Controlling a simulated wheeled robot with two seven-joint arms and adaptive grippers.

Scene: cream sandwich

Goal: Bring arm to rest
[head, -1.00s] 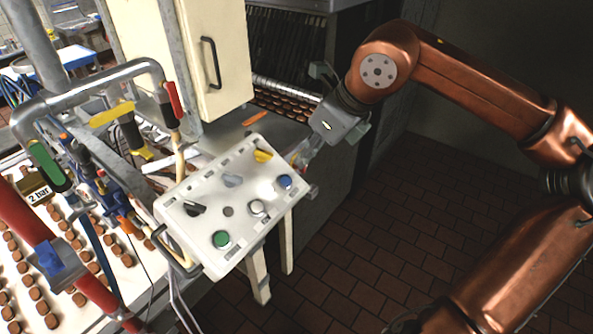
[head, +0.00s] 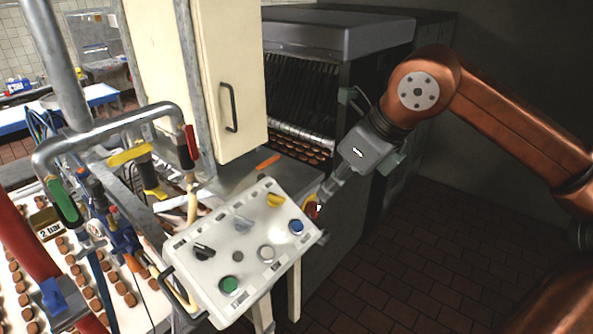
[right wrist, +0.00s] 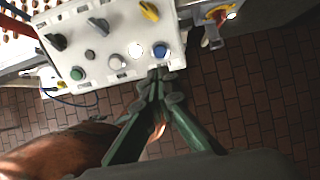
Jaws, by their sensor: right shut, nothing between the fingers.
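My right arm (head: 500,105) is copper-coloured and reaches in from the right in the head view. Its gripper (head: 325,200) points down and left, just beside the right edge of the white control panel (head: 215,255). In the right wrist view the gripper (right wrist: 162,75) is shut and empty, its green fingertips together by the panel's edge near the blue button (right wrist: 160,51). I cannot tell whether they touch the panel. The panel carries a green button (head: 229,285), a white button (head: 266,253), a blue button (head: 296,227) and dark, grey and yellow knobs. My left gripper is not in view.
A cream cabinet (head: 230,60) and a dark machine (head: 365,60) stand behind the panel. Pipes with coloured handles (head: 110,130) and a conveyor with brown biscuits (head: 125,290) are at the left. The tiled floor (head: 400,260) at the right is clear.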

